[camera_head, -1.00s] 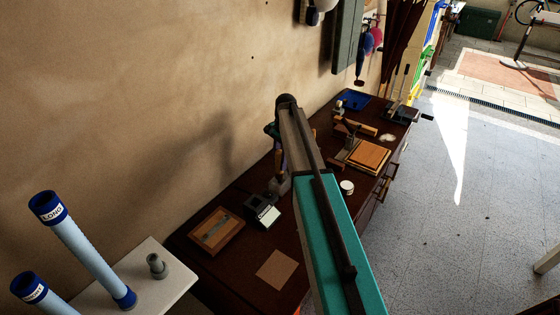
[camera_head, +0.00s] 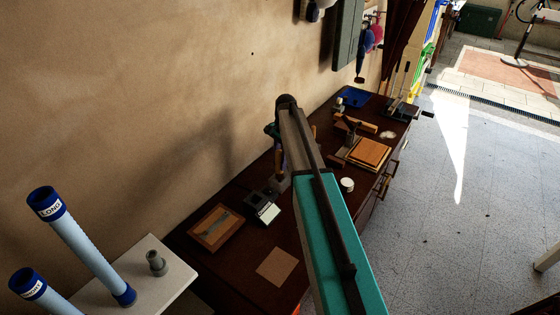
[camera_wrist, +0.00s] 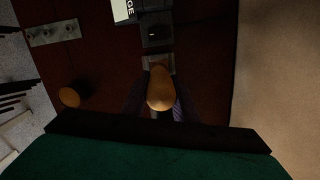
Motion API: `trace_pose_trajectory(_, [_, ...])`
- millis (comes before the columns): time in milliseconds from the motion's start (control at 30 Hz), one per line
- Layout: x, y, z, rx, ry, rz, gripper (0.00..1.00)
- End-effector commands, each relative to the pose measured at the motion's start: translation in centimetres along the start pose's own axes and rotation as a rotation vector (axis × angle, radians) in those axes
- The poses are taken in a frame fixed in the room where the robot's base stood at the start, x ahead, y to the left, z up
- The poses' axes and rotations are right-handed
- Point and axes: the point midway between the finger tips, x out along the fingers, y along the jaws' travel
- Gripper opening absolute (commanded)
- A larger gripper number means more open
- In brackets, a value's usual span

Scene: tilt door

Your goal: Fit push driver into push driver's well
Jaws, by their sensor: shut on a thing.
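My gripper (camera_wrist: 160,104) is shut on the push driver (camera_wrist: 160,88), whose rounded wooden handle end faces the wrist camera. Its dark fingers lie on both sides of the handle. The driver's lower part is hidden beneath the handle. A grey block (camera_wrist: 157,64) shows just past the handle in the wrist view, and I cannot tell whether the tip touches it. In the head view the gripper (camera_head: 278,152) is mostly hidden behind my arm, over the grey block (camera_head: 279,183) near the wall side of the bench. The well's opening is not visible.
A dark box with a white label (camera_head: 266,209) stands beside the block. The wall (camera_wrist: 278,70) is close on one side.

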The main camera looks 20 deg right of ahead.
Motion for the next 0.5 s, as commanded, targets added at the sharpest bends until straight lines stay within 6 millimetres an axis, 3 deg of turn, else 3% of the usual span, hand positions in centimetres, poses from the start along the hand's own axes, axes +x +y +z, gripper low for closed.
trace_pose_trajectory(500, [0.85, -0.02, -0.1, 0.0, 0.0, -0.001, 0.0])
